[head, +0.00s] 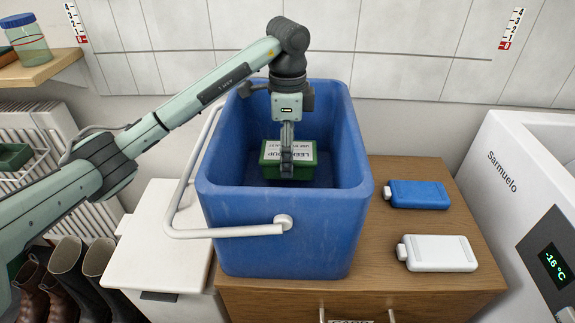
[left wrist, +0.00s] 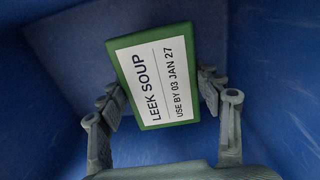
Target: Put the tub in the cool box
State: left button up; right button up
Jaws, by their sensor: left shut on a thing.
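The tub is a green box (head: 272,168) with a white label on its lid reading "LEEK SOUP, USE BY 03 JAN 27". The tub also shows in the left wrist view (left wrist: 138,85). The cool box (head: 283,246) is a large blue open-topped box with a white handle folded over to its left side. My left gripper (head: 287,170) reaches down into the cool box and is shut on the tub, with a finger on either side of it. The tub is inside the blue walls, low in the box. Whether it touches the floor of the box is unclear. My right gripper is out of view.
The cool box stands on a wooden cabinet (head: 420,285). A blue ice pack (head: 418,194) and a white ice pack (head: 440,253) lie to its right. A white freezer (head: 510,160) showing -16 °C stands at far right. A jar (head: 27,42) sits on a shelf at upper left.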

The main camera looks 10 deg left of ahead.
pick_arm(q)
jog(key=shift+f, duration=1.6)
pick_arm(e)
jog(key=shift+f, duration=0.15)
pick_arm(q)
jog(key=shift+f, duration=0.2)
jog(key=o, duration=1.6)
jog(key=shift+c, duration=0.2)
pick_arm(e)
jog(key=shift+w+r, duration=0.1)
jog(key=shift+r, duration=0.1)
pick_arm(q)
notch_tip(320, 180, up, 11)
jog(key=shift+r+p, duration=0.2)
jog(key=shift+p, duration=0.15)
jog(key=shift+r, duration=0.5)
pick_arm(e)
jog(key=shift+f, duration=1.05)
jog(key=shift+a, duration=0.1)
